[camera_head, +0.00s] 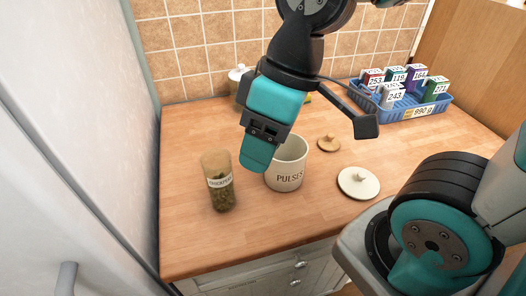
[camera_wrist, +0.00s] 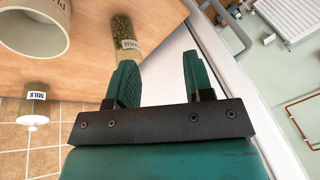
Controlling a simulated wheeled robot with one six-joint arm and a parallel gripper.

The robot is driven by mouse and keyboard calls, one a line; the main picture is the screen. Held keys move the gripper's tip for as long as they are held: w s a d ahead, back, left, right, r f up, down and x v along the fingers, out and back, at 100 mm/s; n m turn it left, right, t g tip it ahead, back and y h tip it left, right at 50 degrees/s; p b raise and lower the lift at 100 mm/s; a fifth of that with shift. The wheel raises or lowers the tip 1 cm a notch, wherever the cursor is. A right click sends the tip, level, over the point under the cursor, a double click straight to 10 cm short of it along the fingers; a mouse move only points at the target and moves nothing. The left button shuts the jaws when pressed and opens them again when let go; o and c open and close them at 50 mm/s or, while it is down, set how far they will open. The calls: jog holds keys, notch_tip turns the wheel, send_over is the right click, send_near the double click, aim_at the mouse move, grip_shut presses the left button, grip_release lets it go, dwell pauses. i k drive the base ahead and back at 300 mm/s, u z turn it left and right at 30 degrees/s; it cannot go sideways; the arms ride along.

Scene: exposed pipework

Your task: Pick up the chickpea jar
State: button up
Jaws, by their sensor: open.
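A tall glass jar (camera_head: 221,196) with a tan top part, a white label and greenish-brown contents stands upright near the counter's front left. In the head view my gripper (camera_head: 256,152) hangs above the counter, to the right of the jar, in front of the pulses canister.
The open cream "PULSES" canister (camera_head: 285,178) stands right of the jar. A wooden lid (camera_head: 328,143) and a cream lid (camera_head: 358,184) lie farther right. A milk jar (camera_wrist: 35,106) stands at the back. A blue crate (camera_head: 410,113) holds numbered boxes. Counter left of the jar is clear.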

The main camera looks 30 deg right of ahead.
aim_at(216, 163)
jog(key=z, duration=0.15)
jog(key=k, duration=1)
jog(key=z, duration=1.6)
jog(key=i, duration=0.9)
jog(key=u, duration=1.95)
